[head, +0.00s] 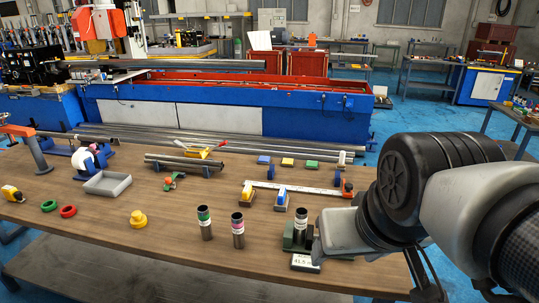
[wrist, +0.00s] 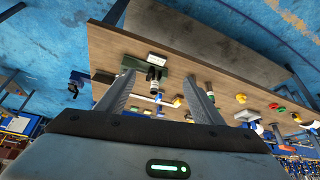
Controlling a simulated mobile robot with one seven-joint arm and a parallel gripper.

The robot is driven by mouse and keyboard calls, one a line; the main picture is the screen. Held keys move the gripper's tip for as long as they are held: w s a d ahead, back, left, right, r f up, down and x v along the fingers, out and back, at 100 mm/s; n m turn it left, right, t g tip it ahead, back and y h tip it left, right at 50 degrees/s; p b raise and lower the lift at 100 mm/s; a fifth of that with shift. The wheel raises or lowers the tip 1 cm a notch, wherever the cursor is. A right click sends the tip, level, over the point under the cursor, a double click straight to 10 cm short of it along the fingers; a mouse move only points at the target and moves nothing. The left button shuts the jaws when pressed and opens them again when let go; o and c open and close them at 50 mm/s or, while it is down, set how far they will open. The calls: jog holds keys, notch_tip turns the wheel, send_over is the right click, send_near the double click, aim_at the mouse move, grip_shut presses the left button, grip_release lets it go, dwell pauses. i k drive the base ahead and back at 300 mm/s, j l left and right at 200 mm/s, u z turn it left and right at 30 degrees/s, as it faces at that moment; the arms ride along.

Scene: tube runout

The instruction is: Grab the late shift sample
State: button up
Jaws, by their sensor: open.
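Three short metal tubes stand near the front of the wooden table. One has a green band (head: 204,222), one a pink-purple band (head: 238,230). The third tube (head: 301,224), with a pale band and dark top, stands at a dark green holder (head: 288,238) with a display plate (head: 305,263) in front. I cannot tell which tube is the late shift sample. My gripper (wrist: 161,75) is open and empty in the wrist view, with the third tube (wrist: 153,76) beyond and between its fingers. In the head view my wrist hides most of the gripper, right of the holder.
The table (head: 150,265) also carries a grey tray (head: 107,184), a yellow knob-like piece (head: 138,218), green and red rings (head: 68,211), a long ruler-like bar (head: 300,188) and metal bars (head: 185,163). The table's front middle is mostly clear.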

aim_at(301, 213)
jog(key=j+z, duration=0.35)
jog(key=j, duration=0.2)
jog(key=j+z, duration=0.4)
jog(key=j, duration=0.15)
jog(key=j+z, duration=0.35)
jog(key=j, duration=0.2)
